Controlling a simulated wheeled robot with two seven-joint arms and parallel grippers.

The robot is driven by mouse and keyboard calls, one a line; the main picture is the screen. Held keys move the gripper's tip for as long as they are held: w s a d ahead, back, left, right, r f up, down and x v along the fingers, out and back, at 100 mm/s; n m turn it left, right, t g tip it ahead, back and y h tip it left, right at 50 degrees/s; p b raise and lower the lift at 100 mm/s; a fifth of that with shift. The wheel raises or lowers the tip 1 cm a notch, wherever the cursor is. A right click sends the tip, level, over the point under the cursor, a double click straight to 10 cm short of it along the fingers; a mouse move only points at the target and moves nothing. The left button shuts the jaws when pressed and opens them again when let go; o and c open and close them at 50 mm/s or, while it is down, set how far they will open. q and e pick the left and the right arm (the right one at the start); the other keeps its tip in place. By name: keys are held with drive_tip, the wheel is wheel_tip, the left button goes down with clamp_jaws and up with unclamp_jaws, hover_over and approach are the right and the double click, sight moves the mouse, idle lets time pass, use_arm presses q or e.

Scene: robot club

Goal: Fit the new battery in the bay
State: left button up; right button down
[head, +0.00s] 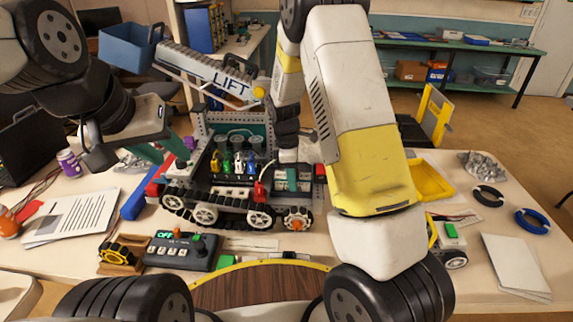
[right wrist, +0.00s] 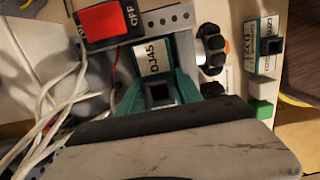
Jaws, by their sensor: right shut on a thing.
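A tracked robot (head: 205,203) stands on the table with a grey perforated frame and a red OFF switch (right wrist: 103,22) at its right end. My right gripper (head: 292,180) reaches down from above at that end. In the right wrist view its teal fingers (right wrist: 160,88) are shut on a battery (right wrist: 158,63) with a white label and a dark socket. The battery is at the bay beside the switch; how deep it sits is hidden. A similar labelled battery (right wrist: 264,47) lies apart on the table. My left gripper (head: 167,152) is open and empty, left of the robot.
A control box (head: 180,250) stands in front of the robot. White cables (right wrist: 45,85) run close beside my right gripper. A green block (head: 227,262) lies near the front edge. Papers (head: 70,215) lie left; a yellow tray (head: 432,180) and tape rolls (head: 532,221) lie right.

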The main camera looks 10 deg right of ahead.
drive_tip(key=shift+s+f, duration=0.3)
drive_tip(key=shift+f, duration=0.45)
idle(0.3)
drive_tip(key=c, duration=0.7)
unclamp_jaws()
drive_tip(key=shift+w+a+r, duration=0.1)
drive_tip(key=shift+w+r, duration=0.05)
drive_tip(key=shift+r, duration=0.9)
drive_tip(key=shift+w+r, duration=0.15)
drive_tip(key=shift+r, duration=2.35)
